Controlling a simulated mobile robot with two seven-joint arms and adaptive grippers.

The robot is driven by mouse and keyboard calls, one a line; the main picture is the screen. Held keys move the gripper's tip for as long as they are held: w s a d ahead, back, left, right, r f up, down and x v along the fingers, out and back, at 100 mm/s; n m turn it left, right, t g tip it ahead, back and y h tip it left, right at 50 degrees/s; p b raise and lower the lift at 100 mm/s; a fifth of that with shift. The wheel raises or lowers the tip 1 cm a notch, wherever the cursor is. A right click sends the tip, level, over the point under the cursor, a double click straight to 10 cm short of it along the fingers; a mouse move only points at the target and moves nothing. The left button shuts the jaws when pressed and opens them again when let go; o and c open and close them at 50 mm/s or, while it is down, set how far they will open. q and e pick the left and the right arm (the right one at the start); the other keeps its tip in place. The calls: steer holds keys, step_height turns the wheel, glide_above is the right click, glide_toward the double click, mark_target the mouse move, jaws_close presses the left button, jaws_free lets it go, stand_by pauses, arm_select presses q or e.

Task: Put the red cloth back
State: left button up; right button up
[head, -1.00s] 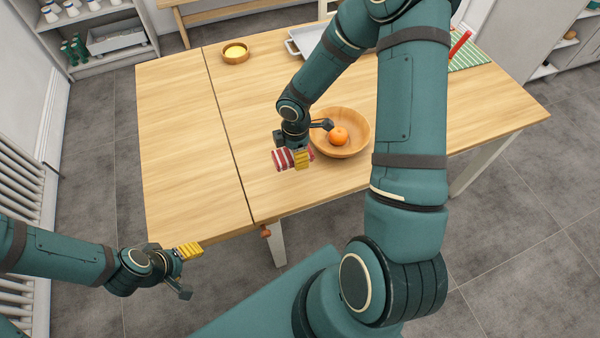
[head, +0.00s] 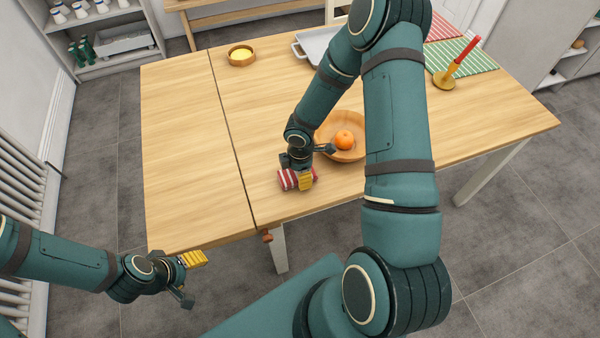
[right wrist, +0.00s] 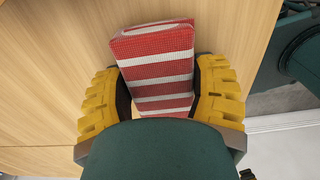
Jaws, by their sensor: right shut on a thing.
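The red cloth (head: 288,180) is a folded bundle with white stripes. My right gripper (head: 298,182) is shut on it, over the table's near part, left of and nearer than the wooden bowl. In the right wrist view the cloth (right wrist: 160,68) sits between both yellow fingers, with its far end sticking out past them. I cannot tell whether it touches the tabletop. My left gripper (head: 190,278) is open and empty, off the table's near left edge.
The wooden table (head: 190,150) has a seam and clear room on its left. A wooden bowl (head: 356,154) holds an orange (head: 344,140).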

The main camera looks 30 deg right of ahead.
steer(key=shift+f, duration=0.2)
steer(key=o, duration=1.3)
steer(key=shift+c, duration=0.2)
steer(key=shift+r, duration=0.1)
steer(key=shift+r, duration=0.15)
step_height(320, 180, up, 12)
steer(key=p, duration=0.4)
steer(key=s+a+f+m+y, duration=0.1)
steer(key=s+a+f+m, duration=0.1)
steer(key=a+m, duration=0.3)
steer(key=s+a+f+m+t+y, duration=0.1)
steer(key=s+a+f+m, duration=0.2)
steer(key=a+m, duration=0.3)
steer(key=s+a+f+m+t+y, duration=0.1)
steer(key=s+a+f+m, duration=0.1)
steer(key=a+m, duration=0.4)
steer(key=shift+s+a+f+y, duration=0.25)
steer(key=shift+s+a+y, duration=0.15)
steer(key=shift+s+a, duration=0.2)
